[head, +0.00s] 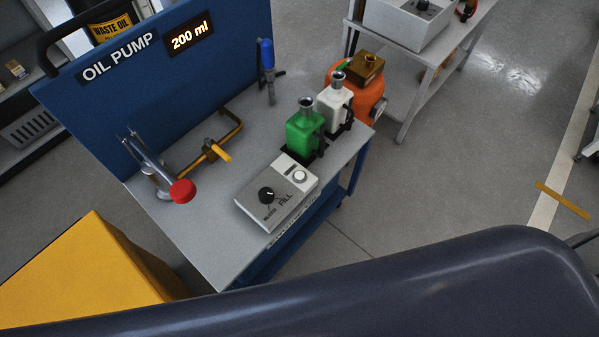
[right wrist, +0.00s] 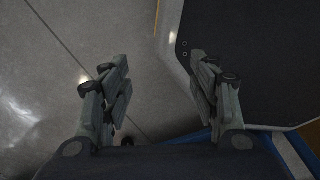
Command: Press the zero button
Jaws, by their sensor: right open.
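A grey control box (head: 246,206) sits at the front edge of the blue oil pump cart's grey top (head: 222,245). The box has a black knob (head: 267,194), a round white button (head: 299,176) and the word FILL. I cannot read a zero label on any button. A display (head: 189,34) on the cart's blue back panel reads 200 ml. My right gripper (right wrist: 160,68) shows only in the right wrist view, open and empty, with grey floor behind its left finger. My left gripper is not in view.
A green bottle (head: 304,133) and a white bottle (head: 335,105) stand behind the box. A red-capped fitting (head: 182,191) and a yellow-handled valve (head: 217,150) are at its left. A yellow block (head: 85,265) is at lower left. Floor at right is mostly clear.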

